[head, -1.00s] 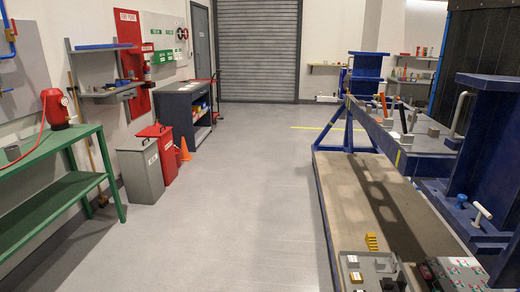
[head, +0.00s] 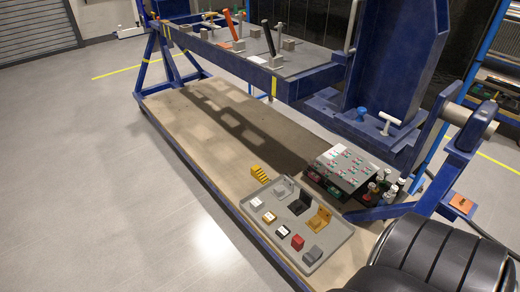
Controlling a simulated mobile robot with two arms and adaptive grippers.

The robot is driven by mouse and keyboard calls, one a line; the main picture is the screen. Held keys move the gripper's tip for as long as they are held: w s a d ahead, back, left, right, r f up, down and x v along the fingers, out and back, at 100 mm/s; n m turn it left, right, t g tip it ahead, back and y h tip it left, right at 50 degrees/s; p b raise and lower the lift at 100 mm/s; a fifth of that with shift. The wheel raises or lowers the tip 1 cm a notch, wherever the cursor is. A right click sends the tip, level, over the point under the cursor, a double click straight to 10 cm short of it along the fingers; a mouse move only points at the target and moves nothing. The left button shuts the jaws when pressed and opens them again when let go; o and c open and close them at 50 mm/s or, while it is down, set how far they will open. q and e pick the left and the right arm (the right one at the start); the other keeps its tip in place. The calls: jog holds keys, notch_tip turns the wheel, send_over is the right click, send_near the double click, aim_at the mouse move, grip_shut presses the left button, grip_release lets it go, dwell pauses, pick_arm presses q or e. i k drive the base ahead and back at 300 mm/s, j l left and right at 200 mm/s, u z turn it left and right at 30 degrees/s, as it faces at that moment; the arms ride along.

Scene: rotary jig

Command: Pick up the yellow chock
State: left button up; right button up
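A yellow stepped block, which looks like the yellow chock (head: 259,174), lies on the wooden deck (head: 205,130) of the jig. It is just beyond the far left corner of a grey tray (head: 333,248), outside it. Nothing covers the chock. A yellow angle bracket (head: 319,219) is a separate piece inside the tray. Neither of my grippers is in the head view, so their state does not show.
The tray holds several small blocks and a red piece (head: 297,242). A grey panel box (head: 345,165) stands right of the chock. The jig's blue beam (head: 235,62) and upright (head: 395,60) rise behind. Grey floor (head: 90,170) at left is clear.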

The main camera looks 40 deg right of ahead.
aim_at(256, 171)
jog(key=i+z, duration=0.45)
jog(key=i+j+z, duration=0.3)
jog(key=i+z, duration=0.15)
jog(key=i+j+z, duration=0.85)
